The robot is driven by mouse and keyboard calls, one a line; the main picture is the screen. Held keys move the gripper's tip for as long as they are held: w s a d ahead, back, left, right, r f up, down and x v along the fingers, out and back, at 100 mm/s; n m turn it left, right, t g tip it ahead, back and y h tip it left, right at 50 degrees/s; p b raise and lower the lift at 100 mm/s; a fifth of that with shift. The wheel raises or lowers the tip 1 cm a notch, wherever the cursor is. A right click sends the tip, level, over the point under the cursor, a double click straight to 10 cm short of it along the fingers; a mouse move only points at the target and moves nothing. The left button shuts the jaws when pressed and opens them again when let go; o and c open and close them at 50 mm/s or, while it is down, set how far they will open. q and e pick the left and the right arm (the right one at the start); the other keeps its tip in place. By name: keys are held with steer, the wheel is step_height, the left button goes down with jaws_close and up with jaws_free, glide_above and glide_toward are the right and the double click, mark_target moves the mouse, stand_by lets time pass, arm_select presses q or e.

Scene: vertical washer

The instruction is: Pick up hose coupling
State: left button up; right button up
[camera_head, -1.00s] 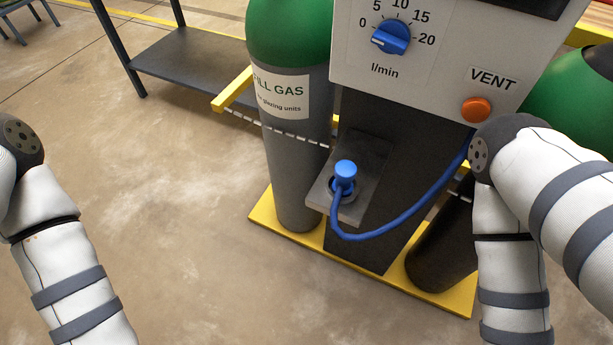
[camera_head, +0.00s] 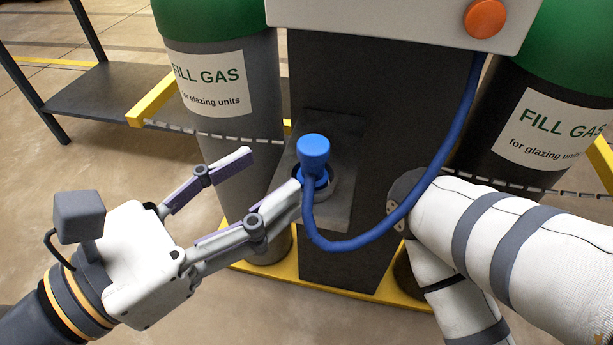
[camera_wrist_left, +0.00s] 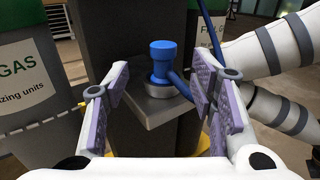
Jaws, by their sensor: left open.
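The blue hose coupling (camera_head: 314,153) stands upright in a round holder on a grey metal shelf (camera_head: 343,205) on the front of the dark column. A blue hose (camera_head: 437,165) runs from it in a loop up to the right. My left gripper (camera_head: 272,170) is open and empty, just left of the coupling in the head view. In the left wrist view the coupling (camera_wrist_left: 162,62) shows beyond and between the two open fingers (camera_wrist_left: 160,100), apart from them. My right arm (camera_head: 500,235) shows at the right; its gripper is not in view.
Grey and green gas cylinders (camera_head: 232,120) stand left and right (camera_head: 545,125) of the column, with chains across them. A white panel (camera_head: 370,12) with an orange button (camera_head: 485,18) overhangs the shelf. A yellow base (camera_head: 330,285) lies below. Open floor shows at the left.

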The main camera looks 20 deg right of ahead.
mark_target(314, 155)
arm_select(q)
steer(key=shift+p+x, duration=0.45)
steer(key=shift+x, duration=0.8)
steer(key=x, duration=0.5)
steer(key=shift+s+d+f, duration=0.1)
steer(key=shift+d+f, duration=0.15)
jaws_close()
